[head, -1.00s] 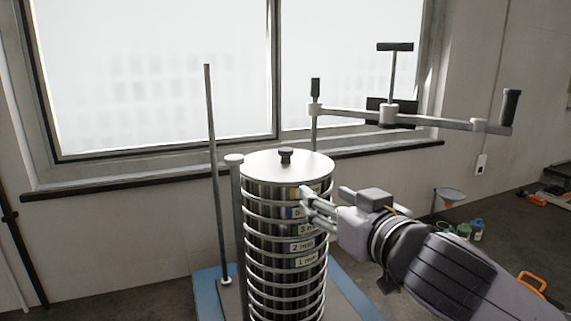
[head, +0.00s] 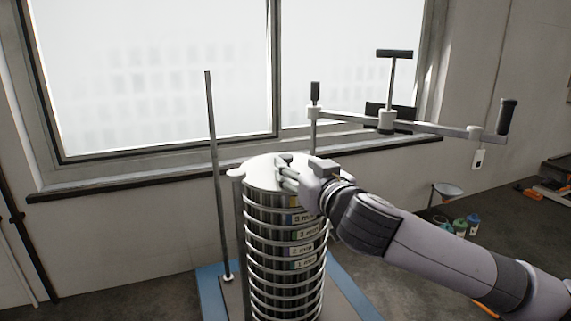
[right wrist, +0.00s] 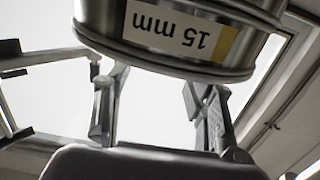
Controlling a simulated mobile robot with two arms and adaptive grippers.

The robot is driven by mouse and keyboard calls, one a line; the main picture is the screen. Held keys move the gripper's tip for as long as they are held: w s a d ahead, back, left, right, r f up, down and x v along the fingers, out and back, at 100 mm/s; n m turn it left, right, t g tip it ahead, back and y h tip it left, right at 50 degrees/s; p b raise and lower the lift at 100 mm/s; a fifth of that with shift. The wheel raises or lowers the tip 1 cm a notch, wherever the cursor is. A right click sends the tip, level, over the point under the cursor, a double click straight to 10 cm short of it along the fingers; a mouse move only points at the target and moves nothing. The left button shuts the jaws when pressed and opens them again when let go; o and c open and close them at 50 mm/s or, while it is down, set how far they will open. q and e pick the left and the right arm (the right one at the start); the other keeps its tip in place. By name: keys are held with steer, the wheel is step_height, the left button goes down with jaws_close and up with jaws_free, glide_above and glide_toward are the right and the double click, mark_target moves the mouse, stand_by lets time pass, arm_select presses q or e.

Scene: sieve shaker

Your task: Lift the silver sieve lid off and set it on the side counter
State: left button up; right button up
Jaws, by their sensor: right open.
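The silver sieve lid (head: 262,172) lies on top of the tall sieve stack (head: 285,245) in the head view. Its dark knob is not visible now; my right gripper covers that part of the lid. My right gripper (head: 281,172) is open at the lid's top, reaching in from the right. In the right wrist view its two fingers (right wrist: 155,108) stand apart with only brightness between them. The upper sieve with an upside-down "15 mm" label (right wrist: 180,30) is above them in that picture. I cannot tell whether the fingers touch the knob. My left gripper is not in view.
A clamp bar (head: 435,128) with a T-handle (head: 394,55) is swung out behind and right of the stack. A thin upright rod (head: 217,180) stands left. A funnel (head: 446,188) and small bottles (head: 466,226) are at right. I cannot make out a side counter.

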mark_target(289, 161)
steer(key=shift+w+a+r+p, duration=0.15)
steer(key=shift+w+p, duration=0.15)
steer(key=shift+p, duration=0.05)
steer(key=p+x, duration=0.2)
steer(key=x, duration=0.1)
steer(key=shift+w+a+r, duration=0.1)
steer(key=shift+r, duration=0.05)
steer(key=shift+w+a+f+p, duration=0.3)
steer(key=shift+w+p, duration=0.1)
steer(key=shift+w, duration=0.2)
steer(key=shift+d, duration=0.1)
steer(key=shift+c, duration=0.2)
steer(key=shift+s, duration=0.1)
steer(key=shift+c, duration=0.6)
jaws_close()
